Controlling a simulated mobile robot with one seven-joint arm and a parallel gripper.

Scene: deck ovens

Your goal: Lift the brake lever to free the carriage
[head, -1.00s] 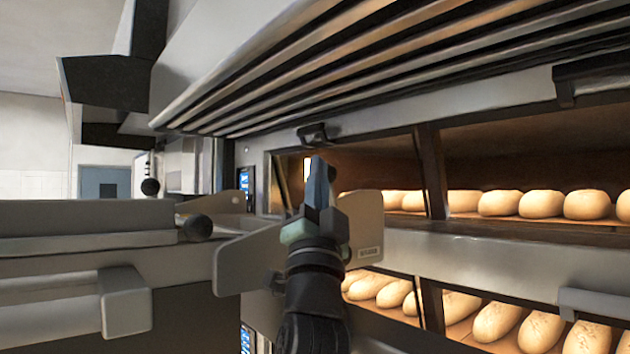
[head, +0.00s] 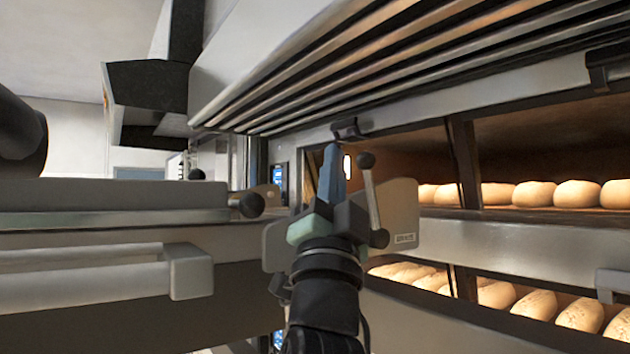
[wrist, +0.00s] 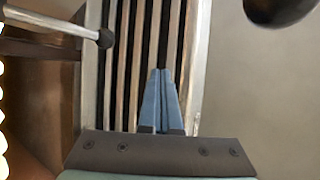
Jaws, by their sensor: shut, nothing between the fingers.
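The brake lever (head: 373,200) is a thin metal rod with a black ball at its top and a dark pivot at its lower end. It stands nearly upright, leaning slightly left, in front of a beige plate (head: 404,205) with a small label. My gripper (head: 331,148) is shut and empty, its blue fingers pointing up just left of the lever. In the wrist view the closed fingertips (wrist: 160,72) are apart from the lever's rod (wrist: 60,25), which enters from the upper left. The gripper and wrist hide part of the plate. The grey carriage (head: 110,192) extends to the left.
The oven hood with metal slats (head: 400,70) hangs above. A dark bracket (head: 347,130) sits just above my fingertips. Oven decks with loaves (head: 535,195) lie to the right. A black knob (head: 252,204) juts from the carriage's end.

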